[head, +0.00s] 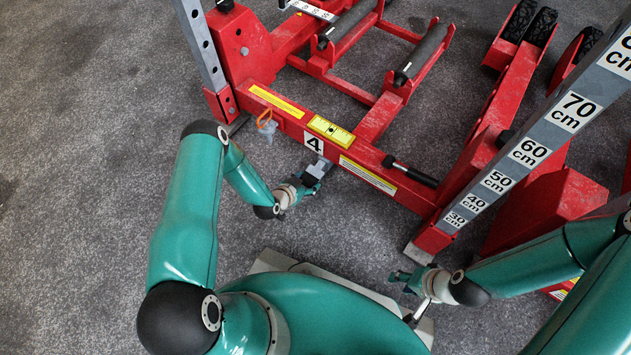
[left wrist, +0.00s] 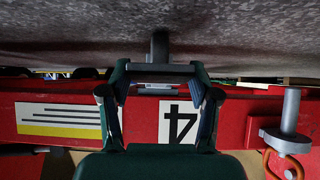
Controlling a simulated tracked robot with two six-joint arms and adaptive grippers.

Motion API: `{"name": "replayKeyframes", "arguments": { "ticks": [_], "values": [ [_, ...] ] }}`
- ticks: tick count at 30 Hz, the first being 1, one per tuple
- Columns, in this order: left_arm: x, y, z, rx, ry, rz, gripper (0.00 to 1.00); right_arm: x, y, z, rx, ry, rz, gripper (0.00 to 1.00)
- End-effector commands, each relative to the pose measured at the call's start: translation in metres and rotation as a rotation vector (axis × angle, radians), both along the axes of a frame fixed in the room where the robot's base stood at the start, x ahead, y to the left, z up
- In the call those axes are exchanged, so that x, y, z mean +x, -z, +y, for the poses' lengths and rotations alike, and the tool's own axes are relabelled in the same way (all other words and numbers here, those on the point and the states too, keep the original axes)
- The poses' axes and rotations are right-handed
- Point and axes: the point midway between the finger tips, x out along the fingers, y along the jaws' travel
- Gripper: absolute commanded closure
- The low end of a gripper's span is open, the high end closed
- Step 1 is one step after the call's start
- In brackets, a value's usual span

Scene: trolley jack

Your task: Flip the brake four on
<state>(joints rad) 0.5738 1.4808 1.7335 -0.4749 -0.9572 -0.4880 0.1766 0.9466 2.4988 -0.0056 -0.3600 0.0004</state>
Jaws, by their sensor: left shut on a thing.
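Brake four is the grey metal lever (head: 321,165) on the red beam, just below the white "4" label (head: 313,142). In the left wrist view the lever's grey bar (left wrist: 157,68) lies between my finger tips, beside the upside-down "4" label (left wrist: 178,123). My left gripper (head: 311,180) is at the lever and shut on it; its fingers also show in the left wrist view (left wrist: 160,90). Part of the lever is hidden by the gripper. My right gripper (head: 406,279) is low at the right, apart from the jack; its finger gap is unclear.
A grey pin with an orange ring (head: 267,127) hangs on the beam left of the label; it also shows in the left wrist view (left wrist: 287,140). A black handle (head: 410,172) sits to the right. The measuring post (head: 535,150) slants at the right. Grey floor (head: 90,150) is clear at left.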

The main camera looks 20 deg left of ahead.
Motion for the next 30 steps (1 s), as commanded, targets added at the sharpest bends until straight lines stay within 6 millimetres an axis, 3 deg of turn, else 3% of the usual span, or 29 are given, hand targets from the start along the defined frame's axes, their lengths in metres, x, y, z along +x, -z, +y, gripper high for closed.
{"name": "replayKeyframes", "arguments": {
  "ticks": [14,15,18,20,30],
  "values": [
    [-0.0061,0.0049,0.0078,-0.003,-0.024,-0.007,1.0,0.0,0.0024,0.0,0.0,0.0,0.0,0.6],
    [-0.0062,0.005,0.0078,-0.003,-0.024,-0.007,0.36,0.0,0.0024,0.0,0.0,0.0,0.0,0.6],
    [-0.0059,0.0046,0.0078,-0.004,-0.024,-0.008,0.2,0.0,0.0024,0.0,0.0,0.0,0.0,0.6],
    [-0.0055,0.0043,0.0076,-0.004,-0.023,-0.009,0.12,0.0,0.0024,0.0,0.0,0.0,0.0,0.6],
    [-0.0054,0.0024,0.0072,-0.003,-0.019,-0.013,0.12,0.0001,0.0017,0.0,0.0,0.0,0.0,0.6]
  ]
}}
